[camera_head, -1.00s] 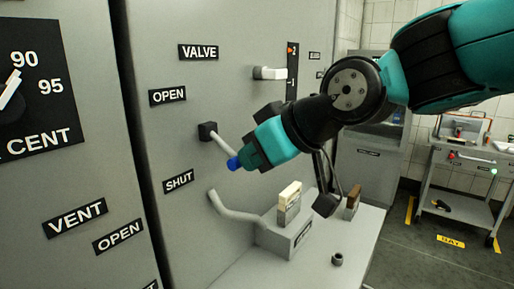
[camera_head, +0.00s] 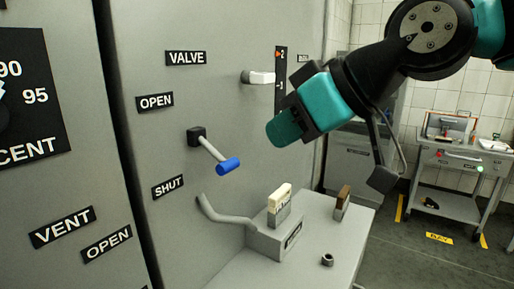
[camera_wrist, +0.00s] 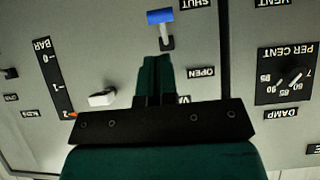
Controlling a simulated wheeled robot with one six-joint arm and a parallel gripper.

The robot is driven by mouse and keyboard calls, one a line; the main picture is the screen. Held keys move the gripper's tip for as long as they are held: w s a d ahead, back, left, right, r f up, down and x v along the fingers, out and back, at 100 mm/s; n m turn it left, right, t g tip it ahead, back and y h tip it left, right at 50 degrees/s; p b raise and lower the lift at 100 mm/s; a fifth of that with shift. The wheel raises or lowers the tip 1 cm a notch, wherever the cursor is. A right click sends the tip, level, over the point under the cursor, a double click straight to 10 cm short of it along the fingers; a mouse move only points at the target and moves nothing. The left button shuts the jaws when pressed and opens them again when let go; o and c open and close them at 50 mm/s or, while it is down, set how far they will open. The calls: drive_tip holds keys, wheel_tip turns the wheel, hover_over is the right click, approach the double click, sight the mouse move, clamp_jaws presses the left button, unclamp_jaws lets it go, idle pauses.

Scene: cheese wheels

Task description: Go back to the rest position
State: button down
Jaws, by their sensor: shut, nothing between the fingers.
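My gripper (camera_head: 284,128) is in the upper middle of the head view, teal and shut, with nothing in it. It is raised in front of the grey panel, up and to the right of the valve lever (camera_head: 214,154). The lever has a blue end and slants down and right from its black pivot, between the OPEN label (camera_head: 155,101) and the SHUT label (camera_head: 168,187). A gap shows between gripper and lever. In the wrist view the shut fingers (camera_wrist: 155,62) show in the middle, with the blue lever end (camera_wrist: 160,16) beyond them.
A bench (camera_head: 318,250) with a grey block and pipe stands below the gripper. A small ring (camera_head: 327,260) lies on it. A white handle (camera_head: 258,77) sticks out by a scale, left of my arm. A trolley (camera_head: 446,200) stands at the right on open floor.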

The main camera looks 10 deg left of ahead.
drive_tip(key=v, duration=0.5)
drive_tip(key=s+d+f+m+g+h, duration=0.2)
drive_tip(key=s+d+f, duration=0.4)
drive_tip(key=f, duration=0.3)
drive_tip(key=s+d+f+m+g+h, duration=0.2)
drive_tip(key=s+d+f+m+h, duration=0.1)
drive_tip(key=s+d+f, duration=0.3)
wheel_tip(320, 180, down, 5)
drive_tip(key=shift+d+r+m, duration=0.2)
drive_tip(key=shift+d+m, duration=0.2)
drive_tip(key=shift+d, duration=0.6)
